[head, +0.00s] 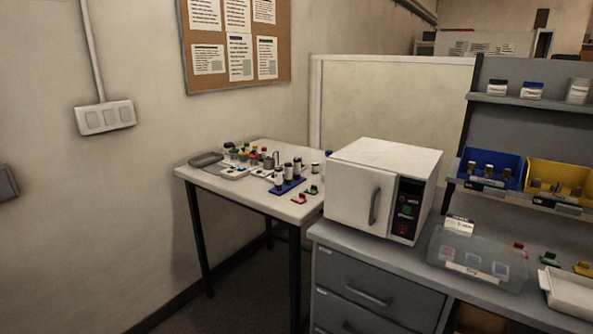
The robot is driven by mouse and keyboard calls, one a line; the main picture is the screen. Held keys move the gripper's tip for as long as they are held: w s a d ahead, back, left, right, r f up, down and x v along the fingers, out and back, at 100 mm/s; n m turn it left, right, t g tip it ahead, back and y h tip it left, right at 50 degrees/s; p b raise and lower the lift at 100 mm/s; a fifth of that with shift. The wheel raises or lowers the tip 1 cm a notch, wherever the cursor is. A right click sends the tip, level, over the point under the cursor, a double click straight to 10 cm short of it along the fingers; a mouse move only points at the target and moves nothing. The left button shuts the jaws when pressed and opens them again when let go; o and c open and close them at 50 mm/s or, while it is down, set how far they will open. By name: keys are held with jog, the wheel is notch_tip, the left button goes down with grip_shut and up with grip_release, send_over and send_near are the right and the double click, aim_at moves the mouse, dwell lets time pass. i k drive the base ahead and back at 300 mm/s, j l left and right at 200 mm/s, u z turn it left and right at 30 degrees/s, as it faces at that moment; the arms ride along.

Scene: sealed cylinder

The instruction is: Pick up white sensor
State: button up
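I cannot single out a white sensor for certain; the small items are too small to tell. On the white side table (229,187) there is a small white cylinder (315,168) beside the white oven-like box. Dark-and-white cylinders (288,172) stand on a blue holder (287,187) there. A small red piece (299,198) and a small green piece (312,190) lie near the table's front edge. On the grey counter, a clear lidded box (478,258) holds several small coloured pieces. My gripper is not in view.
The white oven-like box (352,197) stands shut on the counter's left end. A white tray (573,293) sits at the counter's right. Blue (490,166) and yellow (560,177) bins are on a shelf above. Floor (225,310) shows in front of the side table.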

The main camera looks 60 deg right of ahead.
aim_at(296, 161)
jog(key=i, duration=1.05)
jog(key=i+j+z, duration=0.1)
jog(key=i, duration=0.4)
jog(key=i+j, duration=0.1)
jog(key=i, duration=0.4)
jog(key=i+j+z, duration=0.15)
jog(key=i, duration=0.4)
